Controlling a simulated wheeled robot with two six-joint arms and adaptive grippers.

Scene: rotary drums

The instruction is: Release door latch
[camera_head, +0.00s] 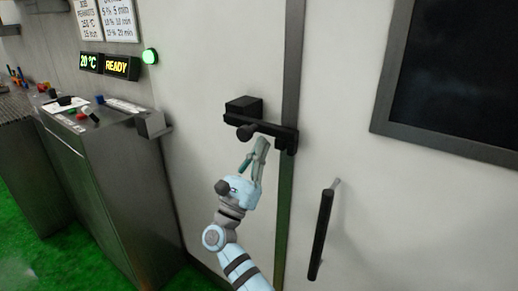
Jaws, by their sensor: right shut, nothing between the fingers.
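The black door latch (272,131) is on the white door near its edge. It has a box-like block at upper left, a bar reaching right across the door's edge strip, and a rounded knob (245,132) sticking out at the left. My right gripper (261,142) is just below the latch bar, pointing up, with its fingertips close under the bar. I cannot tell whether they touch it. The gripper is shut with nothing held. The white door (215,95) appears flat against its frame. My left gripper is not in view.
A long black vertical handle (321,234) is mounted right of the edge strip. A dark framed panel (455,75) is at upper right. A grey control console (110,165) stands at left, below displays reading 20 °C and READY (117,67) and a lit green lamp (150,56). The floor is green.

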